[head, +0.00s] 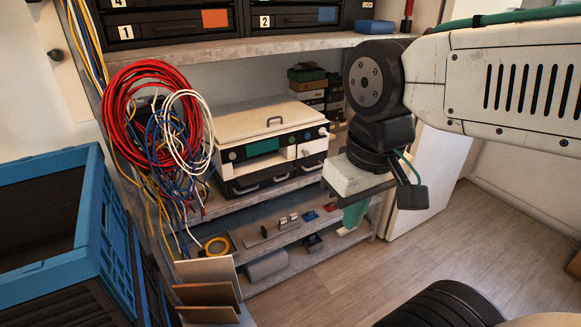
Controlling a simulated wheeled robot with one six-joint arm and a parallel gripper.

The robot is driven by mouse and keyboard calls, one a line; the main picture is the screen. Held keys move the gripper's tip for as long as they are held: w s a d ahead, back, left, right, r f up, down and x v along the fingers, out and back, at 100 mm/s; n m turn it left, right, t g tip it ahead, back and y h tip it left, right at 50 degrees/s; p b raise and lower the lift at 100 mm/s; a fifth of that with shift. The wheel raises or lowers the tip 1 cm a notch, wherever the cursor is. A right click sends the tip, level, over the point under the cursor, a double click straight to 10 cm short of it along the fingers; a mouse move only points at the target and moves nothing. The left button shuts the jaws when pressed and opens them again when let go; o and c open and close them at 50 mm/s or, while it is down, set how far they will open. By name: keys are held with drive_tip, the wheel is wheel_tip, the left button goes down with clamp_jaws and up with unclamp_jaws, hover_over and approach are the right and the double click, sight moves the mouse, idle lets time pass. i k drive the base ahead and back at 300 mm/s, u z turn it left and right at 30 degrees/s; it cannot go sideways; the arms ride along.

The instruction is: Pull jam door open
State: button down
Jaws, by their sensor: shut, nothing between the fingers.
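A cream and black machine (268,135) stands on the middle shelf. It has a flat lid with a dark handle on top, and its front has a green display, knobs and pale panels. Lower on the front is a black section with several pale handles. I cannot tell which panel is the jam door; no panel is clearly swung open. My gripper (353,219) hangs to the right of the machine and nearer to me, pointing down. It is shut and empty, apart from the machine. Its fingertips look teal and are small in the view.
Red, white and blue wire coils (140,110) hang left of the machine. A blue crate (60,185) stands at the left. Drawers (170,28) sit above. The lower shelf (285,236) holds small parts and a yellow tape roll (216,247). Wooden floor (400,255) is clear at the right.

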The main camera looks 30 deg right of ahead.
sight(310, 148)
drive_tip(key=u, duration=0.3)
drive_tip(key=k, duration=0.65)
drive_tip(key=z, duration=0.55)
drive_tip(key=i, duration=0.55)
drive_tip(key=z, duration=0.55)
drive_tip(key=i, duration=0.85)
drive_tip(key=z, duration=1.7)
drive_tip(key=k, duration=0.3)
drive_tip(key=u, duration=0.9)
